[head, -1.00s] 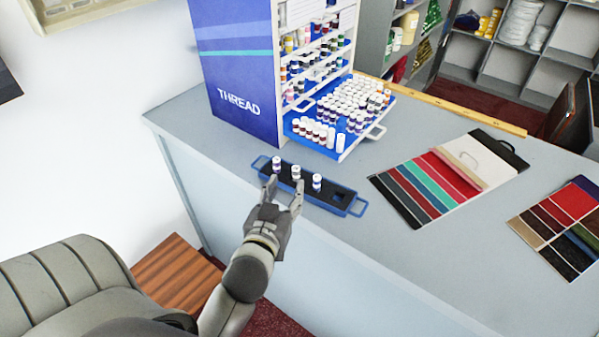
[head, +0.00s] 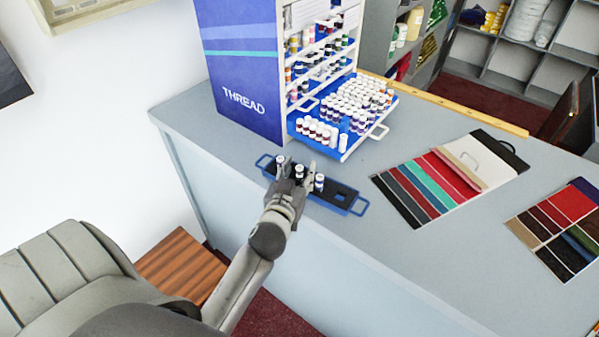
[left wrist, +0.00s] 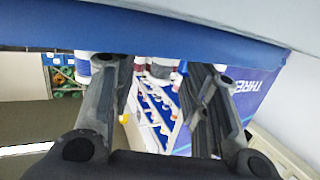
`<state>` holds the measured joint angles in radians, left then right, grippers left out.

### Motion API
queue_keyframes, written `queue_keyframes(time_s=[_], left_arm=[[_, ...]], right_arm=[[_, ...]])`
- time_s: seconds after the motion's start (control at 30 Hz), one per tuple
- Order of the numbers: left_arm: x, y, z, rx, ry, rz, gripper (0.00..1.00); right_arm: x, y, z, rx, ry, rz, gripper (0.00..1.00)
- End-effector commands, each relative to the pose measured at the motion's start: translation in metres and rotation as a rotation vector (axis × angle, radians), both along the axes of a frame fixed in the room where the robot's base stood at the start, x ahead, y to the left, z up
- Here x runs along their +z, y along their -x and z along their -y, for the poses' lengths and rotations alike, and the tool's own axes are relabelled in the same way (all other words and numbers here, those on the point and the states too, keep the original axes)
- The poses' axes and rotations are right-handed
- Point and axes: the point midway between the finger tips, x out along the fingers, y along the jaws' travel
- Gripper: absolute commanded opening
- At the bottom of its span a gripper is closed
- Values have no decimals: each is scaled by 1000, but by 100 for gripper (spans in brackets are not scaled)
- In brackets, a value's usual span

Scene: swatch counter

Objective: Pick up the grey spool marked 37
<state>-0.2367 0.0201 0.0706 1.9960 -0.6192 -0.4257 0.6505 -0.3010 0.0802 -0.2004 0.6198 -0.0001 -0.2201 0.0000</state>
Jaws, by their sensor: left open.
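A dark blue tray (head: 340,197) on the counter holds three upright spools with white tops: a left spool (head: 281,161), a middle spool (head: 299,170) and a right spool (head: 319,181). My left gripper (head: 297,167) is open, with its fingers on either side of the middle spool. In the left wrist view this greyish spool (left wrist: 160,68) shows between the spread fingers, and another spool (left wrist: 83,66) is outside the left-hand finger. I cannot read the number 37 on any spool, and contact with the fingers cannot be told. My right gripper is out of view.
A blue thread cabinet (head: 240,70) stands behind the tray, its open drawer (head: 345,152) full of spools. Fabric swatch cards (head: 430,205) lie to the right. The counter (head: 400,270) is clear in front of them. A chair (head: 60,270) stands at lower left.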

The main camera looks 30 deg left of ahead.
Motion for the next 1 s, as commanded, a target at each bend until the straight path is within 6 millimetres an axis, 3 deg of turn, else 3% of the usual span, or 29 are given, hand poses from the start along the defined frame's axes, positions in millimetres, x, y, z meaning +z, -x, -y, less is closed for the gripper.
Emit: queue_keyframes(time_s=[0.1, 0.37, 0.77, 1.0], left_arm=[[0, 0, 0, 0, 0, 0, 40], [0, 0, 0, 0, 0, 0, 7], [1, 0, 0, 0, 0, 0, 6], [12, -5, -1, -2, 1, 0, 6]], right_arm=[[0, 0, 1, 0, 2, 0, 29], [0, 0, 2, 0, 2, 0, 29], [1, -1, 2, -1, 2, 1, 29], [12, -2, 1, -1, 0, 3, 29]])
